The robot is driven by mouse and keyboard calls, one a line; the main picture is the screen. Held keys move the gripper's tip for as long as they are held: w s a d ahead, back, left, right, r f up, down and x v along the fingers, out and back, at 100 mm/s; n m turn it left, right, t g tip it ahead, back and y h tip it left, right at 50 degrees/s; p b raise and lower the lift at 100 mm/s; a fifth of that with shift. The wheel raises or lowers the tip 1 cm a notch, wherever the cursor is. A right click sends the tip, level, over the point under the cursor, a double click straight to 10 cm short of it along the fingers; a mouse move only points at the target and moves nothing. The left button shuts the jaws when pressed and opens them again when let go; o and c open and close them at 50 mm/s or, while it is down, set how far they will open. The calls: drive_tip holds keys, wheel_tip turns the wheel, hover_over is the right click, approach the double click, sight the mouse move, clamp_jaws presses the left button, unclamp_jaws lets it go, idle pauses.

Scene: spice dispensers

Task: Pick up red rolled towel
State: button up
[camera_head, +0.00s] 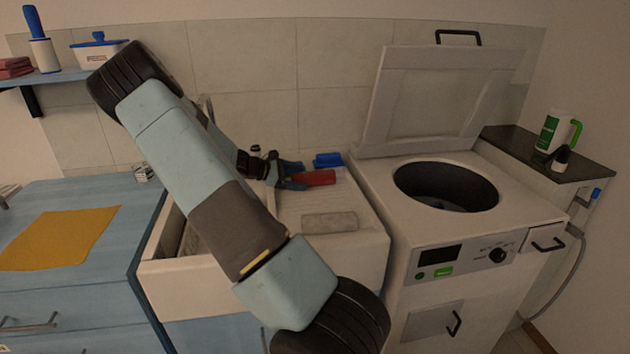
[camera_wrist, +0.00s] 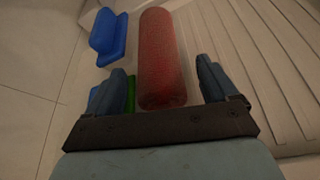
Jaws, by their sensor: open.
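The red rolled towel (camera_head: 316,178) lies on the ribbed drainboard of the sink in the middle of the head view. In the wrist view the red rolled towel (camera_wrist: 161,60) stretches away from between my fingers. My gripper (camera_head: 290,175) is at the towel's left end in the head view. In the wrist view my gripper (camera_wrist: 158,88) is open, with one finger on each side of the towel's near end and a gap on the right side. Whether the left finger touches the towel I cannot tell.
A blue object (camera_head: 328,160) lies behind the towel, and a beige roll (camera_head: 330,222) lies in front on the drainboard. A green item (camera_wrist: 131,92) shows by the left finger. The open-lidded washing machine (camera_head: 470,215) stands right. An orange cloth (camera_head: 60,238) covers part of the blue counter.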

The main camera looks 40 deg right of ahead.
sight(313, 179)
drive_tip(key=shift+x, duration=1.45)
drive_tip(key=c, duration=1.1)
drive_tip(key=shift+c, duration=0.2)
drive_tip(key=shift+r, duration=0.1)
